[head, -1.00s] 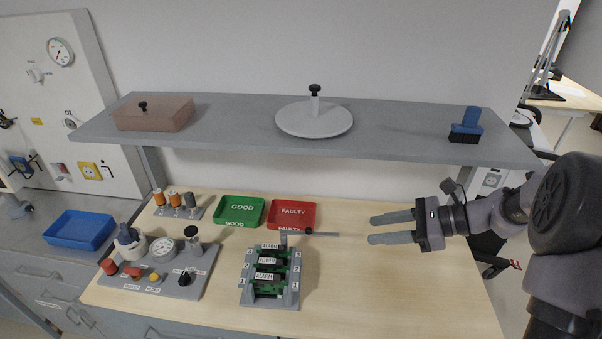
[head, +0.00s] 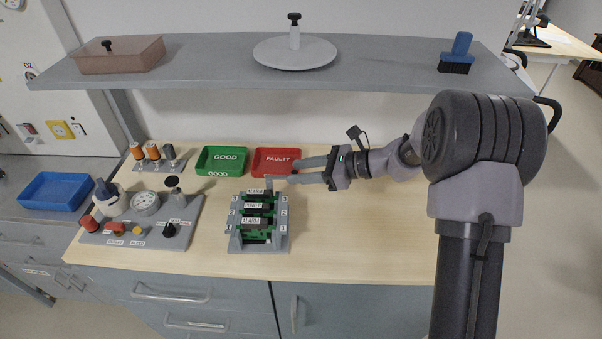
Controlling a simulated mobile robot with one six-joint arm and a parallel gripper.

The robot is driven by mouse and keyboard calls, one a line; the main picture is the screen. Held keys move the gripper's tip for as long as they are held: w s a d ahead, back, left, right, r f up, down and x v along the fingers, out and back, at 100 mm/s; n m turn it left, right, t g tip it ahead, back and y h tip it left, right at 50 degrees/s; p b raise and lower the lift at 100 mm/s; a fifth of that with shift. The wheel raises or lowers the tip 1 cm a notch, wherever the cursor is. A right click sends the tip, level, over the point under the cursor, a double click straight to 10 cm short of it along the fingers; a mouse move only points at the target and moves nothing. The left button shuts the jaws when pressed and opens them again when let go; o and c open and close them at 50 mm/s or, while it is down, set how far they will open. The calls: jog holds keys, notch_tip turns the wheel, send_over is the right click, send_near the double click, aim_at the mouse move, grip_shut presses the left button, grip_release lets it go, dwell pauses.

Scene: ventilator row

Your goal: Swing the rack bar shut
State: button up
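The grey rack (head: 236,228) stands on the bench and holds several green boards labelled ALARM and POWER. Its thin grey bar (head: 269,184) starts at a post on the rack's back edge. In this view the bar is largely hidden by my gripper's lower finger, so its exact angle is hard to see. My gripper (head: 291,171) reaches in from the right above the bench, its two fingers apart. The fingertips are close to the bar, behind and right of the rack. A small dark spot, perhaps the bar's knob, shows between them. I cannot tell whether they touch it.
A red FAULTY tray (head: 276,155) lies just behind the fingertips, beside a green GOOD tray (head: 222,154). A control panel (head: 145,228) stands left of the rack. A grey shelf (head: 200,75) hangs above. The bench right of the rack is clear.

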grip_shut()
dwell(1.4)
